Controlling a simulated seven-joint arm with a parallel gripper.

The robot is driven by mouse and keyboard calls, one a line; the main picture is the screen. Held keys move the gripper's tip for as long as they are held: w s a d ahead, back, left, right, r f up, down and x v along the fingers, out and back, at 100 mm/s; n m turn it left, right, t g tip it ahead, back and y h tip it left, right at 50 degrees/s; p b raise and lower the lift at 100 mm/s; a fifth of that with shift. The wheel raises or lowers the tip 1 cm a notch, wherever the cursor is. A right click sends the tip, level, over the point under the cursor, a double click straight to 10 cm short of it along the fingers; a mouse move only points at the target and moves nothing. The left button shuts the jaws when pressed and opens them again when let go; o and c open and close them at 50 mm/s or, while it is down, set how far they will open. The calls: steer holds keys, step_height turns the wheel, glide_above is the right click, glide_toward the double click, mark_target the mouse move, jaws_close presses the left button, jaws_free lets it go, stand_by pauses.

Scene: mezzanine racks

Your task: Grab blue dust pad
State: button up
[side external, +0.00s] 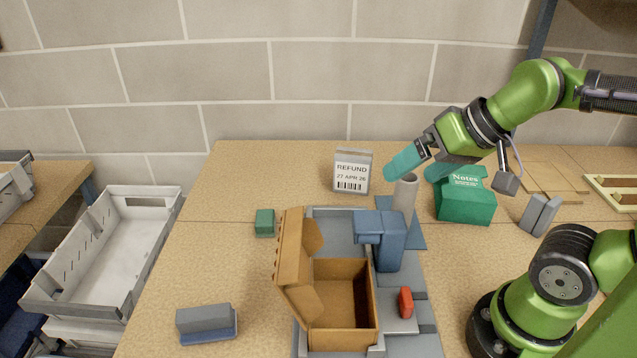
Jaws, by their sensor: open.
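A block with a grey upper part and a blue base, which looks like the blue dust pad (207,324), lies on the tabletop at the lower left. Nothing touches it. My gripper (412,174) is at the upper right, far from this pad. Its teal fingers are apart, near the top of an upright grey cylinder (404,195). I see nothing held between them, and I cannot tell whether a finger touches the cylinder.
An open cardboard box (345,318) and a blue device (388,240) stand between my gripper and the pad. A small green block (265,222), a REFUND sign (352,171) and a green Notes box (466,205) stand farther back. Bare tabletop surrounds the pad.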

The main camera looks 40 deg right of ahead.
steer(key=m+g, duration=0.5)
steer(key=m, duration=1.6)
glide_above(204, 313)
steer(key=s+d, duration=0.2)
steer(key=d, duration=0.1)
step_height(204, 313, down, 8)
steer(key=f, duration=0.1)
steer(key=shift+y, duration=0.4)
steer(key=x, duration=1.5)
steer(key=shift+s+f, duration=0.15)
steer(key=shift+f, duration=0.25)
steer(key=shift+f, duration=0.1)
steer(key=c, duration=1.2)
